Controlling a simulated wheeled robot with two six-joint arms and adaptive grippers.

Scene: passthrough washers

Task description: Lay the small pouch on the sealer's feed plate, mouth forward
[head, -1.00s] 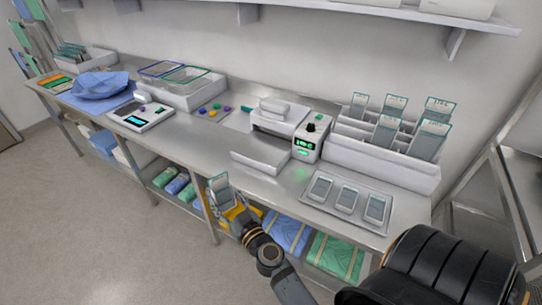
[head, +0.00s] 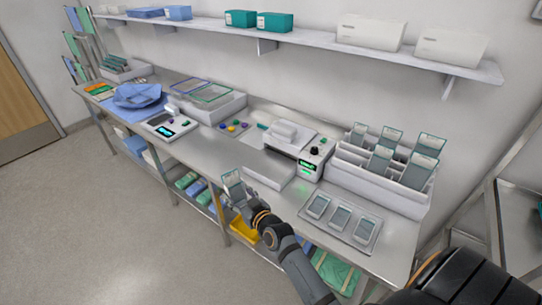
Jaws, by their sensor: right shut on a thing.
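The sealer (head: 292,137) is a white machine with a dark knob and green display, on the steel bench near the middle of the head view. Its pale feed plate (head: 266,169) juts out toward the bench's front edge. My right gripper (head: 242,200) is shut on the small pouch (head: 233,182), a clear and grey packet standing roughly upright above the fingers. The pouch shows just left of the feed plate, near the bench's front edge, and appears apart from it. Which end is its mouth I cannot tell. My left gripper is out of view.
A tray (head: 365,248) with three grey pouches lies right of the sealer. A white rack (head: 400,195) of larger pouches stands behind it. A small scale-like device (head: 168,128) and a blue wrap (head: 138,96) lie left. A shelf (head: 310,42) runs above.

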